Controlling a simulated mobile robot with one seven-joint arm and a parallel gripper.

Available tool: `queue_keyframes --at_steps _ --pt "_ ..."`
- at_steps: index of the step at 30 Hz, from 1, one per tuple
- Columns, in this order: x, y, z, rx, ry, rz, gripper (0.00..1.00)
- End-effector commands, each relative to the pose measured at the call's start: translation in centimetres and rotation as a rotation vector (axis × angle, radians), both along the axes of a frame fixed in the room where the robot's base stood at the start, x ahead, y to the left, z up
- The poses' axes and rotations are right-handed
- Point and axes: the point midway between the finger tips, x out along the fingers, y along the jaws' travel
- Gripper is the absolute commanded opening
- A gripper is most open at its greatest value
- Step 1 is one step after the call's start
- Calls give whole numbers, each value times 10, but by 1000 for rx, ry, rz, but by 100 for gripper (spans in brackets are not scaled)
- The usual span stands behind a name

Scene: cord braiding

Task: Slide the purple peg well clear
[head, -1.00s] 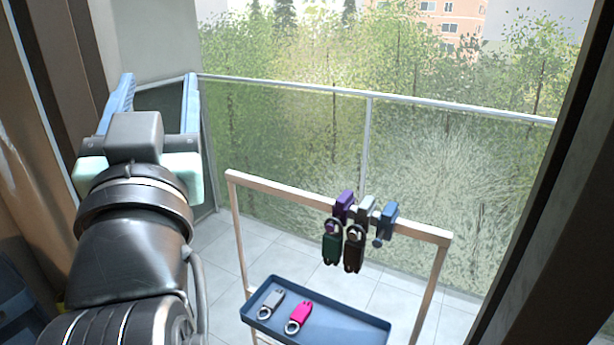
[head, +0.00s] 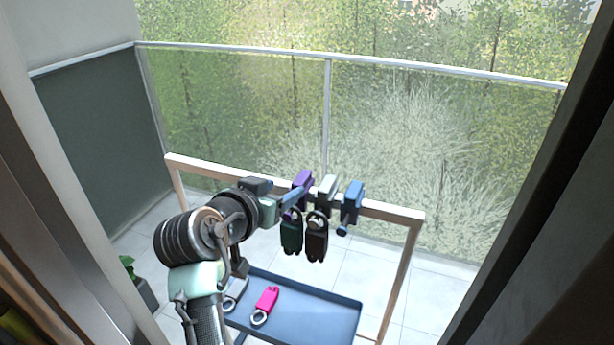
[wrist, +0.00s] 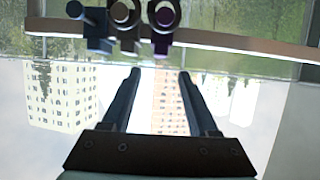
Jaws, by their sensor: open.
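The purple peg (head: 303,180) sits on the pale wooden rail (head: 385,211), leftmost of three pegs in the head view. A dark green tag (head: 291,235) hangs by a ring below it. My gripper (head: 291,196) is open and empty, just left of the purple peg. In the wrist view, its two fingers (wrist: 158,73) point toward the rail, and the purple peg (wrist: 162,42) shows beyond the gap between the fingertips. The fingers look apart from the peg, but the exact distance is unclear. The wrist view looks upside down.
A white-grey peg (head: 326,192) with a dark brown tag (head: 316,240) stands close right of the purple one. A blue peg (head: 351,203) is farther right. The rail left of my gripper is bare. Below, a blue tray (head: 325,318) holds a pink tag (head: 266,300) and a grey tag (head: 234,292).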

Motion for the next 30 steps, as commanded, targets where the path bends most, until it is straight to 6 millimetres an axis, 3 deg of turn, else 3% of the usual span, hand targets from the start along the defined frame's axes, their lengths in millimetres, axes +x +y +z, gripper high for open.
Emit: queue_keyframes --at_steps 15,22,30 --pt "69 -29 -29 0 -1 0 60" --pt "83 -35 -36 0 -2 0 60" --pt "86 -36 -38 0 -2 1 60"
